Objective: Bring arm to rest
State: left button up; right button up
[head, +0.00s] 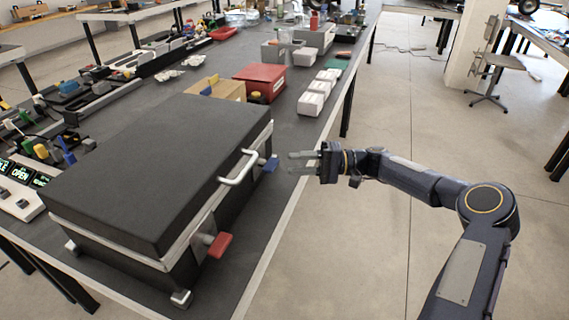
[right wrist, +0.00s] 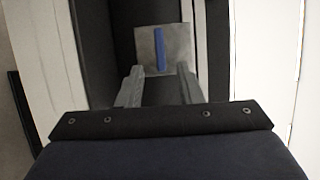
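My right gripper (head: 292,163) is over the table's right edge, just right of the large black case. In the right wrist view its two fingers (right wrist: 158,70) stand apart with nothing gripped between them. Ahead of the fingertips is a grey plate with a blue bar (right wrist: 159,48), apparently the blue latch (head: 271,163) of the case. The fingertips appear apart from the latch in the head view. My left gripper is not in view.
The black case (head: 150,160) has its lid down, a silver handle (head: 238,168) and a red latch (head: 219,245). A red box (head: 262,80) and white boxes (head: 312,100) stand farther back on the table. The floor (head: 380,260) right of the table is clear.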

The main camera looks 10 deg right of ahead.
jog(key=shift+s+d, duration=0.1)
jog(key=shift+d, duration=0.3)
jog(key=s+a+r+n+g+h, duration=0.1)
jog(key=s+a+h, duration=0.25)
jog(key=s, duration=0.35)
jog(key=s+a+r+n+g+h, duration=0.1)
jog(key=s+a+r+g+h, duration=0.1)
jog(key=s+h, duration=0.35)
jog(key=s+d+f+m+t+h, duration=0.1)
jog(key=s+d+f+t+h, duration=0.15)
jog(key=s, duration=0.95)
jog(key=s+d+f+t+h, duration=0.1)
jog(key=s+d+t+h, duration=0.15)
jog(key=s, duration=0.95)
notch_tip(320, 180, up, 14)
jog(key=p, duration=1.4)
jog(key=shift+d+r, duration=0.2)
jog(key=shift+d, duration=0.2)
jog(key=shift+w, duration=0.1)
